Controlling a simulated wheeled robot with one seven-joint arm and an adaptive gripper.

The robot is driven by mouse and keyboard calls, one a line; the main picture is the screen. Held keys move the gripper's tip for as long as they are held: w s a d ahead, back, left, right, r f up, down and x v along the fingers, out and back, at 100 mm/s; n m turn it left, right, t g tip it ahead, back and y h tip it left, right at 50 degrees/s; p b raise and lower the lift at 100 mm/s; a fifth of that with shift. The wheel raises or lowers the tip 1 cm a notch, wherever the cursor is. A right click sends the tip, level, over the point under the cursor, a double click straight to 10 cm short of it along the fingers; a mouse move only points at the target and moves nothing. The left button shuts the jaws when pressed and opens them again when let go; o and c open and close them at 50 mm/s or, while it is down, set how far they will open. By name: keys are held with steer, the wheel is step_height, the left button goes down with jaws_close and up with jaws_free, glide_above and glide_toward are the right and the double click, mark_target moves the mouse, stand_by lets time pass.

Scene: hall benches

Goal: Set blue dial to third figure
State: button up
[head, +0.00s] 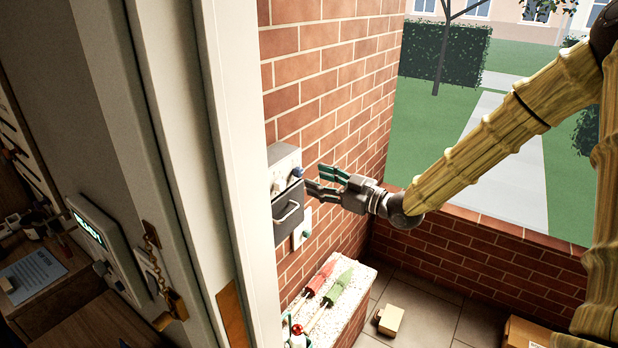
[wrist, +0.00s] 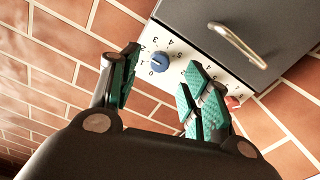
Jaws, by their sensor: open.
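The blue dial (wrist: 160,62) sits on a white panel with small dark figures around it in the wrist view. Its pointer mark is too small to read. In the head view the blue dial (head: 297,172) shows on a grey-white box (head: 283,156) on the brick wall. My gripper (wrist: 161,66) is open, its green-padded fingers to the left and right of the dial in the picture. I cannot tell whether they touch it. In the head view my gripper (head: 315,178) is close to the box, from the right.
A red knob (wrist: 233,102) is right of my right finger. A grey drawer-like front with a metal handle (head: 287,211) adjoins the panel. A white door frame (head: 230,130) stands left.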

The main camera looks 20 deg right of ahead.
steer(key=v, duration=0.7)
stand_by(0.3)
steer(key=shift+f, duration=0.1)
steer(key=s+a+f+m+g+h, duration=0.2)
steer(key=s+f, duration=0.2)
steer(key=f, duration=0.6)
steer(key=s+a+f+m+g+h, duration=0.2)
steer(key=s+f+m+h, duration=0.1)
steer(key=f, duration=0.7)
steer(key=s+a+f+m+g+h, duration=0.2)
steer(key=s+f+g, duration=0.15)
steer(key=f, duration=0.65)
steer(key=s+f+m+g+h, duration=0.1)
steer(key=s+f+g, duration=0.1)
steer(key=s+f, duration=0.3)
steer(key=s+a+f+m+g+h, duration=0.1)
steer(key=s+f, duration=0.4)
steer(key=s, duration=0.9)
steer(key=s+a+f+m+g+h, duration=0.1)
steer(key=s+f+m+g+h, duration=0.1)
steer(key=s+f, duration=0.4)
steer(key=s+g, duration=0.1)
steer(key=s, duration=0.2)
steer(key=shift+s+g, duration=0.3)
steer(key=shift+g, duration=0.05)
steer(key=shift+a, duration=0.1)
steer(key=shift+c, duration=0.4)
